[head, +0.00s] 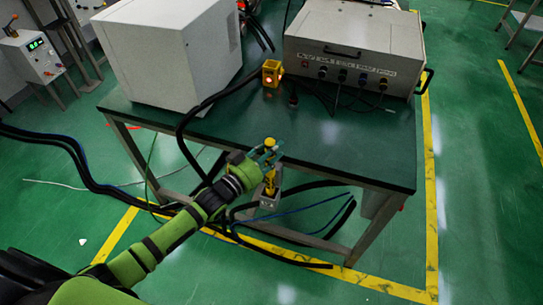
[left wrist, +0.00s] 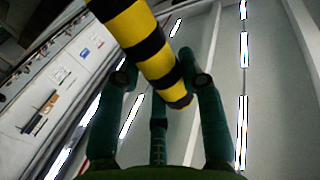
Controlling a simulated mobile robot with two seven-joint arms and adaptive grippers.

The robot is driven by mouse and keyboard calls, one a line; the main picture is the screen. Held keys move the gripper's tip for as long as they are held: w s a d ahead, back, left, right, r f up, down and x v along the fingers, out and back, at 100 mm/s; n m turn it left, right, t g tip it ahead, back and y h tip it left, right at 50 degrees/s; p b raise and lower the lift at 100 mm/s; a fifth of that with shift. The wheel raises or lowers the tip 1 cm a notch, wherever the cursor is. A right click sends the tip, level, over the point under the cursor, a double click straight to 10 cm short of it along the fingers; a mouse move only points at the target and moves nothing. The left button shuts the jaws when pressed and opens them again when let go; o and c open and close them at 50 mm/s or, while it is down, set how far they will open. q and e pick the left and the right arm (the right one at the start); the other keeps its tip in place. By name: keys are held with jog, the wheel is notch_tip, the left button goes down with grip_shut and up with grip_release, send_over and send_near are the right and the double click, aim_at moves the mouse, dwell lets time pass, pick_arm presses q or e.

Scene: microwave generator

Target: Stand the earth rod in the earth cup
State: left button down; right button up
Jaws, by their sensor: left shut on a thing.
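The earth rod (head: 270,177), banded yellow and black, is held roughly upright at the front edge of the green table. My left gripper (head: 268,156) is shut on it, with a short yellow part showing above the fingers. A grey square block, apparently the earth cup (head: 268,201), is right below the rod at the table's front. The rod's lower end overlaps the cup in the head view; I cannot tell if it is inside. In the left wrist view the striped rod (left wrist: 152,45) passes between the fingers of the left gripper (left wrist: 160,85). My right gripper is out of view.
On the table (head: 345,160) stand a white cabinet (head: 165,50), a grey unit with knobs (head: 350,50) and a small yellow box with a lit lamp (head: 272,73). Black cables (head: 185,130) hang over the table's front and lie on the floor. The table's right front is clear.

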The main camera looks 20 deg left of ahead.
pick_arm(q)
notch_tip(320, 180, up, 8)
jog(key=shift+f, duration=0.2)
jog(key=shift+r+p, duration=1.25)
jog(key=shift+r, duration=0.1)
jog(key=shift+f, duration=0.1)
